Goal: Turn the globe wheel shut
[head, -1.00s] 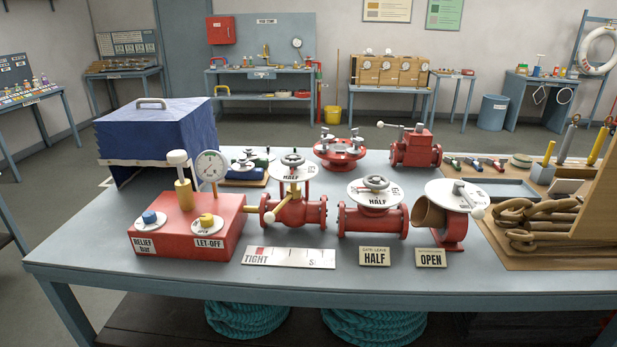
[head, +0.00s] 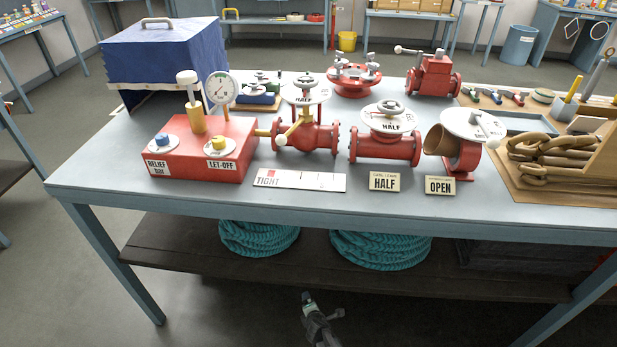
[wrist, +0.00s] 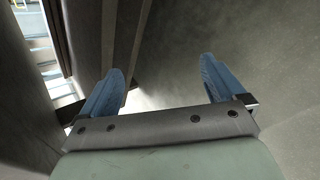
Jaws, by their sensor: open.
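Two red valves with grey handwheels stand on the blue-grey table. The left valve (head: 322,138) has a wheel (head: 305,82) over a white disc reading HALF, and a brass lever at its front. The middle valve (head: 372,149) has a wheel (head: 391,107) over a white disc also reading HALF. No label names either as the globe valve. My gripper (wrist: 158,82) shows in the wrist view with two blue fingers apart and nothing between them. It faces a blurred grey surface, away from the valves. A small dark arm-like part shows low in the head view, below the table.
A red box (head: 205,150) with knobs and a gauge stands left of the valves. A red flap valve (head: 463,155) with a white disc stands at right. A TIGHT scale strip (head: 300,180), a HALF plate (head: 384,182) and an OPEN plate (head: 440,186) lie in front. Chain (head: 545,150) lies far right.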

